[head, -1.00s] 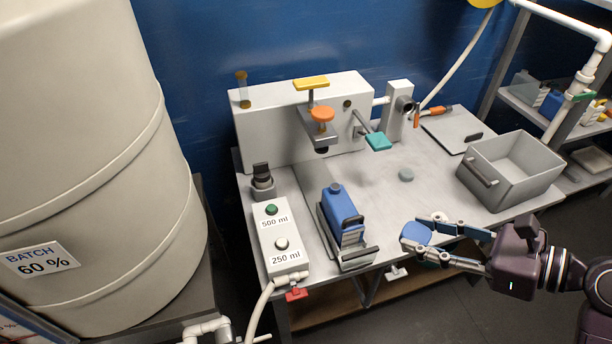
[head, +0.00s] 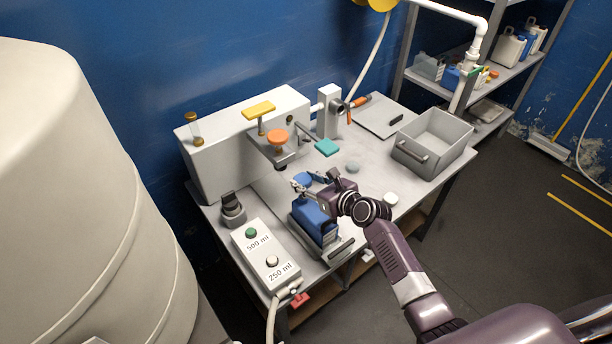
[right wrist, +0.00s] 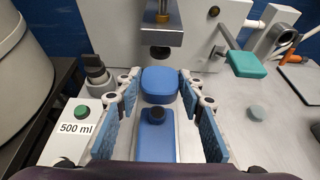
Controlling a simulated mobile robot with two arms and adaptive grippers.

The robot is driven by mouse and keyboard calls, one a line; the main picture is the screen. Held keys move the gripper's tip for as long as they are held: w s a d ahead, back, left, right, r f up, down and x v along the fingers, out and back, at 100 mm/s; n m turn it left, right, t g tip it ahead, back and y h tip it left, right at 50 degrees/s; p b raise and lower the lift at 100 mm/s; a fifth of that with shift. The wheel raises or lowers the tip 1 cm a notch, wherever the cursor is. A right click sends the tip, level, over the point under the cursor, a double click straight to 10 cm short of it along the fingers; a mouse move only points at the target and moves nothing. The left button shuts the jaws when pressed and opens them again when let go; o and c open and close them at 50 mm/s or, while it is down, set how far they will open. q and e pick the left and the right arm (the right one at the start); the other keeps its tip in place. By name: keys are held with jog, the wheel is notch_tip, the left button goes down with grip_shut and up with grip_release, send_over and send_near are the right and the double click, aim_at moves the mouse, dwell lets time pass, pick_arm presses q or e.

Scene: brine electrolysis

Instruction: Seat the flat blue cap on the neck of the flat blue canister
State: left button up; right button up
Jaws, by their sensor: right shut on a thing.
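The flat blue cap (right wrist: 160,84) is between the fingertips of my right gripper (right wrist: 160,88) in the right wrist view. In the head view the cap (head: 302,180) shows at the tips of the right gripper (head: 307,184), partly hidden by the fingers. The flat blue canister (head: 312,222) stands upright in a metal holder on the bench, partly behind my right wrist. In the right wrist view the canister (right wrist: 156,145) lies below the cap, with its dark round neck (right wrist: 157,113) uncovered. The cap is apart from the neck. My left gripper is out of view.
A grey bin (head: 458,128) is at right. A grey disc (head: 353,167) lies on the bench.

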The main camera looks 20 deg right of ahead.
aim_at(306, 201)
notch_tip(306, 201, down, 3)
jog(key=shift+f+b, duration=0.1)
jog(key=shift+b, duration=0.8)
jog(key=shift+f+b, duration=0.55)
jog(key=shift+f, duration=0.2)
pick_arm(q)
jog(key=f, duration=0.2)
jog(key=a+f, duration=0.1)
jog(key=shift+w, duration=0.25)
pick_arm(e)
jog(key=shift+f, duration=0.1)
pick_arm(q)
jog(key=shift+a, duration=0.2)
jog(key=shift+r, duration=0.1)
pick_arm(e)
jog(key=shift+f, duration=0.4)
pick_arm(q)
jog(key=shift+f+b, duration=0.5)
pick_arm(e)
jog(key=shift+f, duration=0.95)
